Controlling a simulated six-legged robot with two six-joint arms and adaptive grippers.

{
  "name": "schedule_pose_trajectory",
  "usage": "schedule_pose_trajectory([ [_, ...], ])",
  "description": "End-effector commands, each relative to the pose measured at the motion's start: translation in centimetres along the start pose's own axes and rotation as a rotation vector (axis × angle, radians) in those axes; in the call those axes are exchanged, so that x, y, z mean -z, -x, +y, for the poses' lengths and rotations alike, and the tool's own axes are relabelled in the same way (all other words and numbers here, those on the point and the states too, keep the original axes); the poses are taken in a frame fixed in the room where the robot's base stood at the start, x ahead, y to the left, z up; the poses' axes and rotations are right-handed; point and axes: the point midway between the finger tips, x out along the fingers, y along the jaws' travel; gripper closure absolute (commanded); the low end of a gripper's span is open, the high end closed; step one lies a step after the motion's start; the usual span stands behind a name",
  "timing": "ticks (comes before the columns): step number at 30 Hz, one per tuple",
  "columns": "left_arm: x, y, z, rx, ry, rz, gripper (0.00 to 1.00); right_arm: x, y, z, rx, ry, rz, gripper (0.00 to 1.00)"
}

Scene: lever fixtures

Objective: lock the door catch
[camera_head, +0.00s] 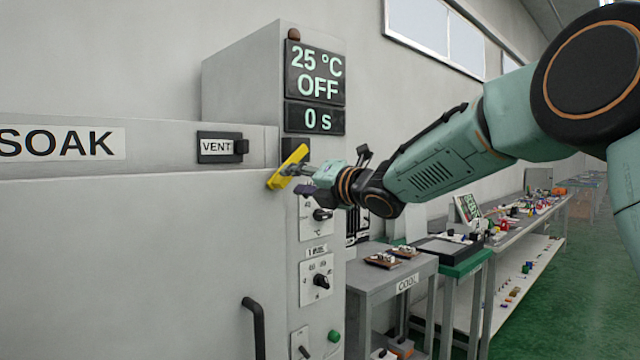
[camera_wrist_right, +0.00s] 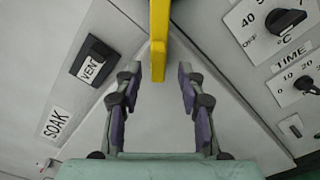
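The door catch is a yellow lever (camera_head: 289,167) at the seam between the grey door and the control panel, tilted with its top to the right. In the right wrist view the yellow lever (camera_wrist_right: 159,40) comes in from the top, its end between the fingertips. My right gripper (camera_head: 302,180) is at the lever, partly overlapping it in the head view. In the wrist view my right gripper (camera_wrist_right: 159,78) is open, with a visible gap on each side of the lever. My left gripper is in neither view.
The panel carries a display (camera_head: 316,74) reading 25 °C, OFF and 0 s, with knobs (camera_head: 321,281) below. A VENT slider (camera_head: 220,147) and a black door handle (camera_head: 254,327) are on the oven front. A grey table (camera_head: 365,283) stands to the right.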

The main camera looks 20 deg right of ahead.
Motion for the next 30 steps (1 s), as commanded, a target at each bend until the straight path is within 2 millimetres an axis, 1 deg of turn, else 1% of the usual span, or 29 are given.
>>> schedule_pose_trajectory([
  [1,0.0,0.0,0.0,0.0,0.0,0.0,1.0,-0.1,1.0,0.1,-0.002,-0.004,-0.001,0.6],
  [6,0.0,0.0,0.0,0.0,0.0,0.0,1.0,-0.1,3.9,0.1,-0.002,-0.004,-0.001,0.6],
  [9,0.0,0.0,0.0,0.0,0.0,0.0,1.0,-0.1,5.3,0.1,-0.002,-0.005,-0.001,0.6],
  [13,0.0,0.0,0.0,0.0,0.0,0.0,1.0,-0.1,6.7,0.0,-0.001,-0.002,-0.001,0.6],
  [18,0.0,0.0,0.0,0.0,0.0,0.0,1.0,0.1,7.4,0.0,-0.001,0.0,0.001,0.6],
  [30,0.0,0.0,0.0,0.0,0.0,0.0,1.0,0.1,7.4,0.0,0.0,0.001,0.001,0.6],
])
